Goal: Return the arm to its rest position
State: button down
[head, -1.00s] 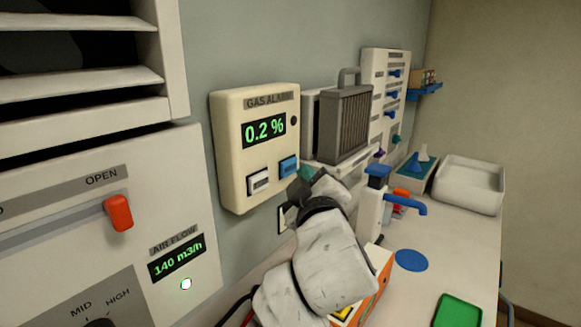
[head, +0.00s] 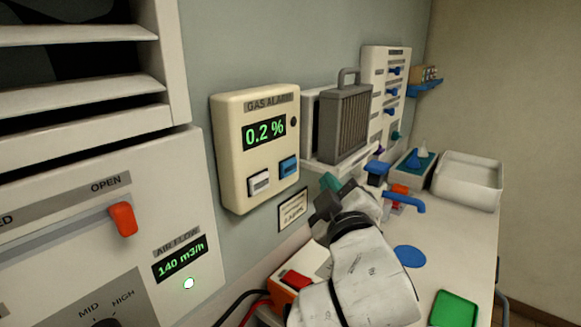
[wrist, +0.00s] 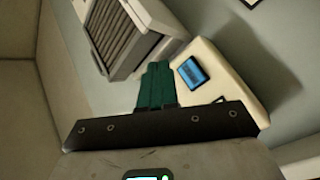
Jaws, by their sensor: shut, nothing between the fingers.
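My arm reaches up from the bottom of the head view, and my gripper (head: 329,182) is in front of the wall, below and to the right of the gas alarm (head: 256,190). Its green fingers are together with nothing between them, as the wrist view (wrist: 157,85) also shows. The fingers look clear of the alarm, which reads 0.2 %. The alarm has a white button (head: 259,182) and a blue button (head: 288,166); the blue one also shows in the wrist view (wrist: 194,73).
A grey ribbed unit (head: 345,125) hangs right of the alarm. On the bench are a blue-handled tap (head: 405,201), a white tray (head: 468,180), a green pad (head: 455,308) and a red-topped box (head: 297,279) beside my arm. The vent panel with an orange slider (head: 123,219) is at left.

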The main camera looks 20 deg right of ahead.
dwell(0.4)
jog(key=s+d+f+m+g+y, duration=0.15)
jog(key=s+f+g, duration=0.35)
jog(key=f, duration=0.6)
jog(key=s+d+f+m+g, duration=0.2)
jog(key=s+f+m, duration=0.1)
jog(key=s+f, duration=0.55)
jog(key=s+d+f+m+g+y, duration=0.15)
jog(key=s+f+g, duration=0.3)
jog(key=f, duration=0.75)
jog(key=s+d+f+m+g, duration=0.1)
jog(key=s+f+g, duration=0.2)
jog(key=s, duration=0.6)
jog(key=s+d+f+m+g, duration=0.1)
jog(key=s+f+g, duration=0.2)
jog(key=s+f, duration=0.5)
jog(key=shift+s+d, duration=0.15)
jog(key=shift+s, duration=0.4)
